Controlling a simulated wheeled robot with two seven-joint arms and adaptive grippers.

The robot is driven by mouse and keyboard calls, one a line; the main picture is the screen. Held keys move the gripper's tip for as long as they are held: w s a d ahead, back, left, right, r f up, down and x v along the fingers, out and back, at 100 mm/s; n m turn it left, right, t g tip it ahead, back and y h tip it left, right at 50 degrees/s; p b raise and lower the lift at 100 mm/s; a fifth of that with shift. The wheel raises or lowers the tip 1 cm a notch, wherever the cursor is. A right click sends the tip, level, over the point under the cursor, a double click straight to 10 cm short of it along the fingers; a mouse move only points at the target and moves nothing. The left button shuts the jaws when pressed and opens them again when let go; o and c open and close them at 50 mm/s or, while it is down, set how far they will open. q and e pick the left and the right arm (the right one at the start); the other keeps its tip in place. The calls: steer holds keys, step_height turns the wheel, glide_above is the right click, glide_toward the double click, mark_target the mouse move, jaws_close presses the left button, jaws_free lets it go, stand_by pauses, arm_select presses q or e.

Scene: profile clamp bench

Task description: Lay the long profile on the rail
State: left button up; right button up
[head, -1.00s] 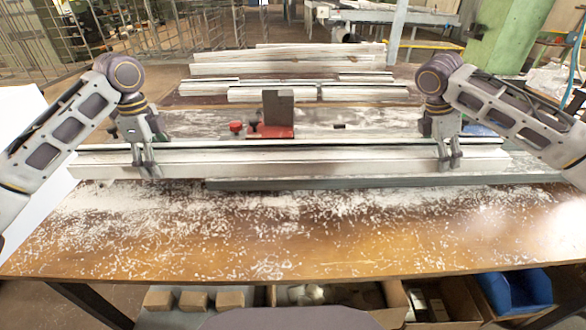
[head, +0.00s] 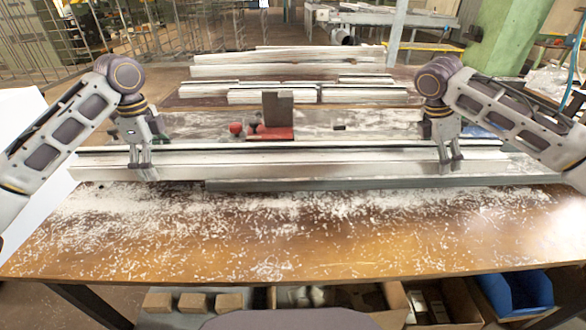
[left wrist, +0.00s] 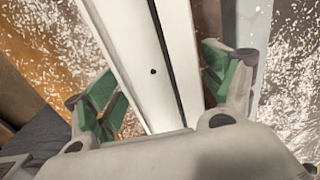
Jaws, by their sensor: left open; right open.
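The long profile (head: 300,165), a pale grooved bar, lies across the bench from far left to right. Its top with a small dark hole also shows in the left wrist view (left wrist: 165,95). A long grey strip that looks like the rail (head: 385,184) runs along its front side, offset to the right; whether they touch I cannot tell. My left gripper (head: 140,166) is open at the profile's left part, its green-padded fingers either side of the bar with gaps visible in the left wrist view (left wrist: 160,90). My right gripper (head: 450,163) is open at the profile's right part.
A red clamp with a dark upright block (head: 278,110) stands behind the profile. More pale profiles (head: 290,70) are stacked further back. The front of the wooden bench (head: 270,240) holds only white chips. Boxes and a blue bin (head: 515,292) sit below.

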arm_select(q)
steer(key=shift+r, duration=0.15)
arm_select(e)
steer(key=shift+w+r, duration=0.15)
steer(key=shift+w, duration=0.05)
arm_select(q)
steer(key=shift+s+r, duration=0.15)
steer(key=shift+r, duration=3.6)
steer(key=shift+r, duration=0.1)
arm_select(e)
steer(key=shift+r, duration=0.35)
steer(key=shift+a+r, duration=0.25)
steer(key=shift+r, duration=0.1)
steer(key=shift+a+r, duration=0.35)
steer(key=shift+r, duration=0.2)
steer(key=shift+v, duration=2.45)
steer(key=shift+s+r, duration=0.1)
steer(key=shift+s, duration=0.1)
